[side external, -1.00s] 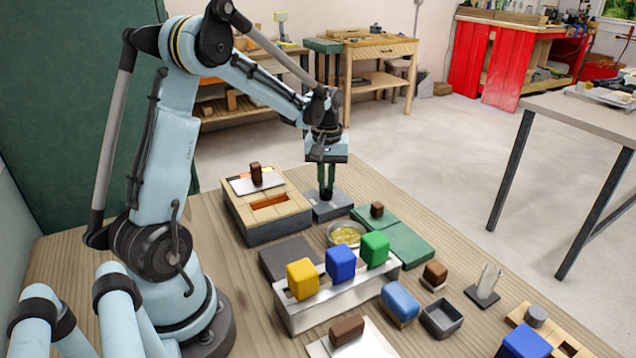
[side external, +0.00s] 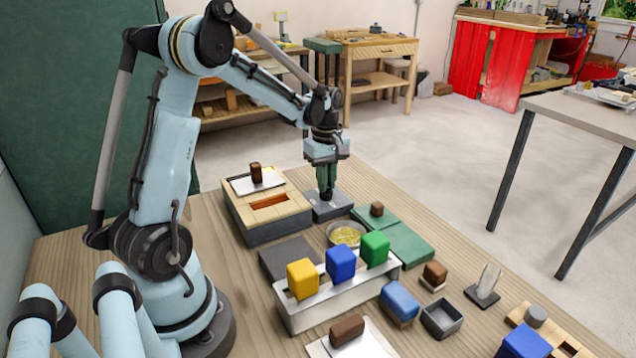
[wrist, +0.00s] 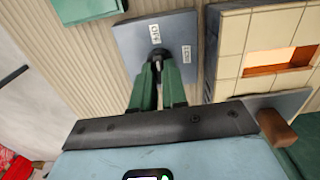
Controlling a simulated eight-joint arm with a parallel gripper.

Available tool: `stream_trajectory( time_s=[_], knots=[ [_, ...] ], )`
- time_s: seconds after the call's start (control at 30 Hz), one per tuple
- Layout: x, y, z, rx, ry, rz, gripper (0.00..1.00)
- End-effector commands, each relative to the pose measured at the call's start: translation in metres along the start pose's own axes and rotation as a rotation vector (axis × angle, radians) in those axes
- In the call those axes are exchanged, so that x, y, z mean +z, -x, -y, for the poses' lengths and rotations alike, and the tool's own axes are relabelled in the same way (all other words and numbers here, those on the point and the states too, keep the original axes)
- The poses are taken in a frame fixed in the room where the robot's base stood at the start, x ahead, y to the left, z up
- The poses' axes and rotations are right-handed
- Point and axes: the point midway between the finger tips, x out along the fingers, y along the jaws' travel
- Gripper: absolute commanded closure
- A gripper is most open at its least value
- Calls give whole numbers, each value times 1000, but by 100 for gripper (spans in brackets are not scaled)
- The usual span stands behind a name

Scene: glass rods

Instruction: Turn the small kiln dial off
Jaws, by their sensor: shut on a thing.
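The small kiln dial is a dark knob (wrist: 158,54) on top of a grey control box (wrist: 126,40), which stands beside the kiln in the side view (side external: 322,211). Two small white labels (wrist: 155,34) are on the box's face, too small to read surely. My gripper (side external: 326,191) points straight down over the box. Its green fingers (wrist: 160,72) are shut on the dial, and they hide most of it. The kiln (side external: 262,222) is a block of pale bricks with a glowing orange slot (side external: 270,202).
On the kiln lies a light plate with a brown-handled block (side external: 256,173). A bowl of yellow bits (side external: 345,234) and green mats (side external: 405,242) sit close to the box. A metal rack with yellow, blue and green blocks (side external: 335,303) stands nearer the camera.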

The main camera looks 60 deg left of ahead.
Motion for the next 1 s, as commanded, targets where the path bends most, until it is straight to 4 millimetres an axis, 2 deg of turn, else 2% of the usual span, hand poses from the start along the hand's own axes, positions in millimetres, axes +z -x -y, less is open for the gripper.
stream_trajectory(
  time_s=[0.37, 0.4, 0.57, 0.87, 1.0],
  knots=[
    [0, 1, 0, -1, 8, 2, 100],
    [0, 1, 0, -1, 8, 2, 86],
    [0, 0, 0, -1, 7, 1, 62],
    [0, 1, 0, 0, 6, 0, 62],
    [0, 11, 0, 0, 6, 0, 62]
  ],
)
